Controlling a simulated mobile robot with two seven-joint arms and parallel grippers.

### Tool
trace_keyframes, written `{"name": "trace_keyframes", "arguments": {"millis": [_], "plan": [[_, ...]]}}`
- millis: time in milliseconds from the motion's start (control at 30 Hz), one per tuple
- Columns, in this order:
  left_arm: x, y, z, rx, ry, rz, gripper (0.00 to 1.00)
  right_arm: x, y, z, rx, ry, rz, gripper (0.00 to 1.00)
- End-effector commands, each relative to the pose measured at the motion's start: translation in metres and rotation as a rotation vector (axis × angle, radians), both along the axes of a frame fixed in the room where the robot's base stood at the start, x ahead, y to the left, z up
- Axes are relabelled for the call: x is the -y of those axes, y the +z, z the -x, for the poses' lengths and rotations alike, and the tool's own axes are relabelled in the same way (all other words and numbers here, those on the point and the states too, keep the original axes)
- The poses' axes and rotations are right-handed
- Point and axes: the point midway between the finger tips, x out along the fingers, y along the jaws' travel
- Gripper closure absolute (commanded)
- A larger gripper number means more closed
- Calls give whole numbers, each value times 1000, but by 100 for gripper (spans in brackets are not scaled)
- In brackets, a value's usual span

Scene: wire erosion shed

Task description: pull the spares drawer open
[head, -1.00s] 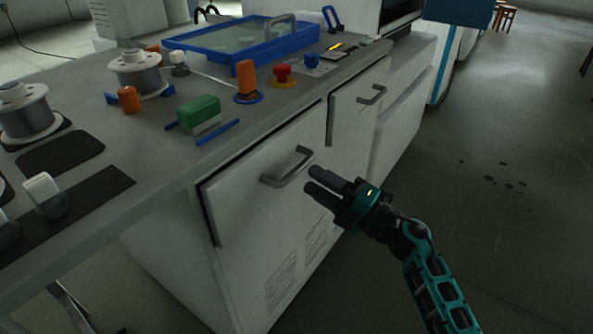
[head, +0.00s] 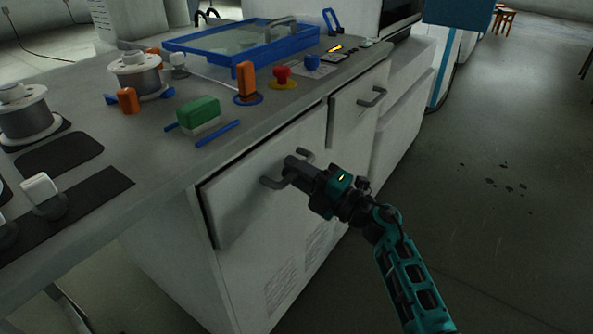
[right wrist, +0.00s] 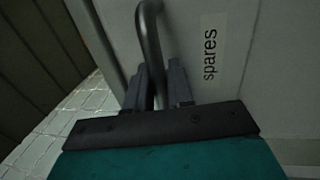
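The spares drawer (head: 240,198) is the left pale front under the bench top, with a grey bar handle (head: 272,183). In the right wrist view its front shows the label "spares" (right wrist: 210,54), and the handle (right wrist: 149,35) runs down between my fingers. My right gripper (head: 292,169) is at the middle of the handle, its fingers close together around the bar. In the right wrist view the gripper (right wrist: 158,82) is shut on it, and the fingers hide part of the bar. A narrow dark gap shows along the drawer's left edge. My left gripper is out of view.
A second drawer (head: 347,117) with its own handle (head: 373,97) is to the right. The bench top (head: 95,150) holds spools, a green block (head: 198,112), a red button (head: 282,73) and a blue-framed tray (head: 215,52). The floor (head: 480,240) on the right is clear.

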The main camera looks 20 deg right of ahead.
Motion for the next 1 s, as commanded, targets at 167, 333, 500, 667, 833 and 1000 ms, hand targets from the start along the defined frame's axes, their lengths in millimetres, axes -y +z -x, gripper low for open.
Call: {"name": "trace_keyframes", "arguments": {"millis": [167, 333, 500, 667, 833, 1000], "plan": [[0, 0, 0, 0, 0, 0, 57, 0, 0, 0, -1, 0, 1, 100], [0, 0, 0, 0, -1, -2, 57, 0, 0, 0, -1, 0, 1, 100], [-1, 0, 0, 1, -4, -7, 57, 0, 0, 0, -1, 0, 1, 100], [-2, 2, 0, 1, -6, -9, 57, 4, 0, 4, -1, 0, 2, 100], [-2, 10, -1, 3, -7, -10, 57, 16, 0, 20, -4, 0, 4, 100], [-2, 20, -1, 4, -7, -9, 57, 39, 1, 49, -6, 0, 6, 100]]}}
